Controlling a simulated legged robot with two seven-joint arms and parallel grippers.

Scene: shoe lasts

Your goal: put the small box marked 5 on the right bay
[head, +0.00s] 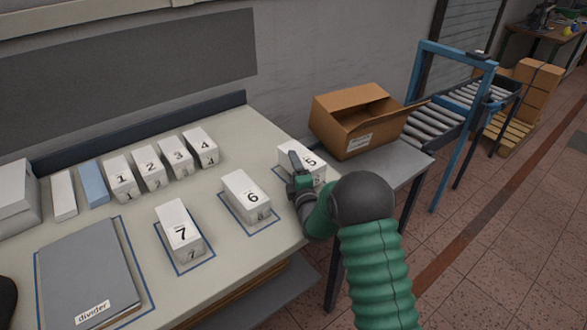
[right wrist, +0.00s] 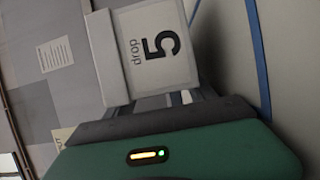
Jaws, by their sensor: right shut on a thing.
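The small white box marked 5 (head: 291,153) is at the right end of the table, behind the box marked 6. I cannot tell whether the box touches the table. No bay is labelled as right in view. My left gripper is not in view.
Boxes marked 6 (head: 245,195) and 7 (head: 179,231) stand within blue outlines. Boxes 1 to 4 form a row behind, beside a blue box (head: 95,184). A grey divider (head: 88,272) lies front left. An open cardboard box (head: 352,120) stands on a grey side surface (head: 399,165).

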